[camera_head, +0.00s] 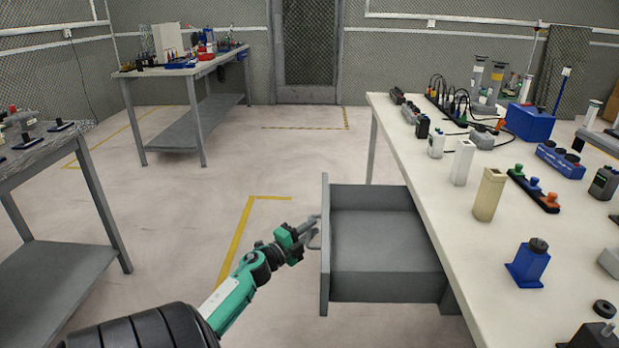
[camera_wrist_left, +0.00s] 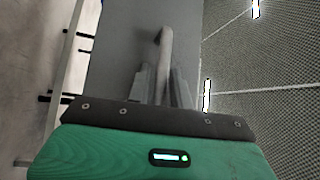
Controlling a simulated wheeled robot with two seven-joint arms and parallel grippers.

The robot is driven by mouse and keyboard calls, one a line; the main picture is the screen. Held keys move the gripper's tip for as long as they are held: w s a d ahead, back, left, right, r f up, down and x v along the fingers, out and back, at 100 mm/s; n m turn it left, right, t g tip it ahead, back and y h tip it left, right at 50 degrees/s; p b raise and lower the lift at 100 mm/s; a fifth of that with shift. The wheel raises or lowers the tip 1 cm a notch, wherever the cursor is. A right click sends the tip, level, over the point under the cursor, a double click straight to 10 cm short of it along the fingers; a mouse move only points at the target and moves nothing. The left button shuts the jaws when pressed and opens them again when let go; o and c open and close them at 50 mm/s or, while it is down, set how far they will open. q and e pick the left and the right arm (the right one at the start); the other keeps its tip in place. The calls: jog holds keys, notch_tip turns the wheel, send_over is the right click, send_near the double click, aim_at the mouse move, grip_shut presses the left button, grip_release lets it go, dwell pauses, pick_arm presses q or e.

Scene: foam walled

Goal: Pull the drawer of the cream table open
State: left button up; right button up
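The cream table (camera_head: 408,138) stands at the right in the head view, with a grey drawer (camera_head: 385,245) under its left side. The drawer is pulled well out to the left, and its empty inside shows. Its front panel (camera_head: 325,260) faces left and bears a grey bar handle (camera_head: 314,240). My left gripper (camera_head: 309,230) is at this handle. In the left wrist view the handle (camera_wrist_left: 165,50) runs between the two fingers (camera_wrist_left: 163,85), which lie close on both sides of it. My right gripper is in neither view.
Blocks, plugs and cables stand on the cream table, including a beige block (camera_head: 489,195) and a blue block (camera_head: 528,265). A grey workbench (camera_head: 60,150) is at the left, another (camera_head: 185,68) at the back.

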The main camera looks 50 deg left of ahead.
pick_arm(q)
jog(key=s+d+f, duration=0.1)
jog(key=s, duration=1.2)
jog(key=shift+s+f+p, duration=0.3)
jog(key=shift+f+p, duration=0.1)
jog(key=shift+p, duration=0.05)
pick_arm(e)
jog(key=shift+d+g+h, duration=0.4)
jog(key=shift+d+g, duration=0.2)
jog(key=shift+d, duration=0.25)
pick_arm(q)
jog(key=shift+d, duration=0.15)
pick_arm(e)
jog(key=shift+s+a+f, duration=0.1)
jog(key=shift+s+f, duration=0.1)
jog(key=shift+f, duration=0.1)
